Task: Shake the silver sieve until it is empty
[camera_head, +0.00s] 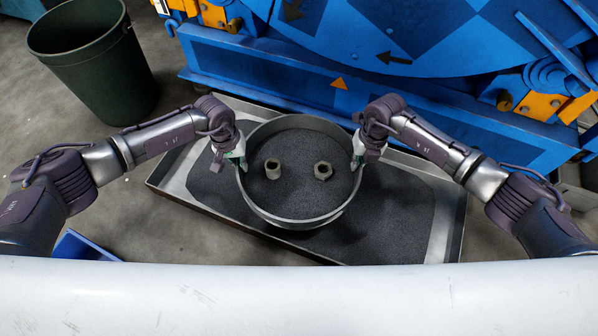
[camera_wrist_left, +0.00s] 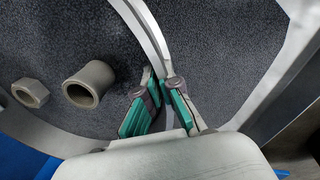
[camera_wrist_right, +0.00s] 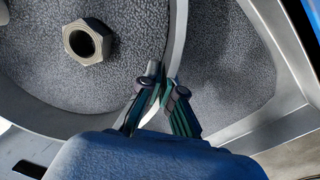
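The silver sieve (camera_head: 293,219) is a round metal ring over the tray, roughly level. Inside it lie a grey cylindrical sleeve (camera_head: 272,168) and a grey hex nut (camera_head: 323,170) on a dark grainy surface. I cannot tell whether that is grit in the sieve or grit seen through its mesh. My left gripper (camera_head: 241,158) is shut on the sieve's left rim; its fingers straddle the rim (camera_wrist_left: 150,30) in the left wrist view. My right gripper (camera_head: 357,153) is shut on the right rim, also straddled in the right wrist view (camera_wrist_right: 179,30).
A shallow metal tray (camera_head: 447,220) with dark grit (camera_head: 395,215) lies under the sieve on the floor. A large blue machine (camera_head: 270,65) stands right behind the tray. A dark green bin (camera_head: 100,70) stands at the back left. A blue container (camera_head: 80,246) is at the lower left.

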